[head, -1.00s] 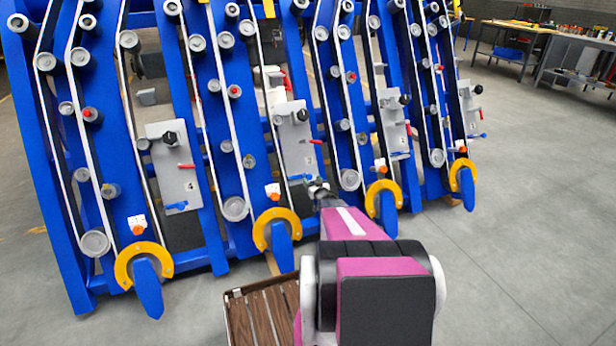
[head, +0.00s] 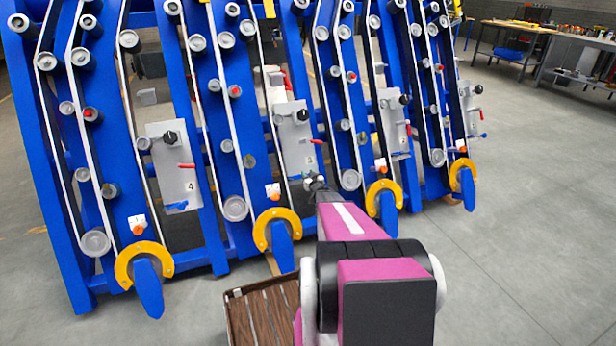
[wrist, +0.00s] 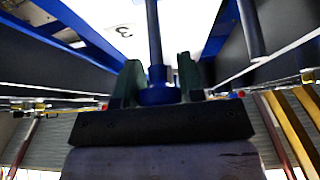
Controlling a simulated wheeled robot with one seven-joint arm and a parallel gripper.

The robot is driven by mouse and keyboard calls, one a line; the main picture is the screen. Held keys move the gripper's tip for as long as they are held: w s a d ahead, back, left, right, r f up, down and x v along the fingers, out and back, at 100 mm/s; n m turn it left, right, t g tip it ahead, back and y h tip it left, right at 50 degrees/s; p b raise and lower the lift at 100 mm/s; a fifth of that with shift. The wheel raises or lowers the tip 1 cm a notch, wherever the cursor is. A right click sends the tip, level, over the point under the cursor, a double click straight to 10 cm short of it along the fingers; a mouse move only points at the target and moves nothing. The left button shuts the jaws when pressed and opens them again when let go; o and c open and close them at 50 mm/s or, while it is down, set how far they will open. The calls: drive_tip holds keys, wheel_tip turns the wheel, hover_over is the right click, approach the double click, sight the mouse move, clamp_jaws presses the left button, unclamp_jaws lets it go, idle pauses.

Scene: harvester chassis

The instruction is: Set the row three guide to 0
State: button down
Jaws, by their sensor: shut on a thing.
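The row three panel (head: 295,140) is a light grey plate marked 3 between blue frame rails. It carries a black knob (head: 302,115) and a red lever (head: 317,141). My gripper (head: 314,183) is at the panel's lower end in the head view. In the wrist view, my gripper (wrist: 160,85) has its dark green fingers closed on a blue handle (wrist: 158,94) with an upright blue rod. The 3 on the plate shows above left of the fingers. The handle's setting and any 0 mark cannot be read; the gripper hides the handle in the head view.
A similar panel marked 4 (head: 174,165) stands left, with other panels right. Yellow arcs (head: 275,222) with blue pointed feet stick out along the machine's base. A brown slatted tray (head: 262,315) is low in front. The floor at right is clear; workbenches (head: 510,45) stand far back.

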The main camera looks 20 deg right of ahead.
drive_tip(key=shift+w+d, duration=0.1)
drive_tip(key=shift+d, duration=1.6)
drive_tip(key=c, duration=0.8)
unclamp_jaws()
drive_tip(key=shift+d, duration=0.1)
drive_tip(key=shift+o, duration=0.2)
drive_tip(key=s, duration=1.1)
drive_tip(key=shift+d, duration=0.15)
drive_tip(key=s+a+r+g, duration=0.3)
drive_tip(key=s+a+g, duration=0.3)
drive_tip(key=s+a, duration=0.2)
drive_tip(key=s+a+r+g, duration=0.4)
drive_tip(key=s+a+g, duration=0.2)
drive_tip(key=s+a, duration=0.2)
drive_tip(key=s+a+r+g, duration=0.3)
drive_tip(key=s+a+g, duration=0.3)
drive_tip(key=a, duration=0.5)
drive_tip(key=shift+s+a+r+h, duration=0.2)
drive_tip(key=shift+s+r+h, duration=0.15)
drive_tip(key=shift+s, duration=0.8)
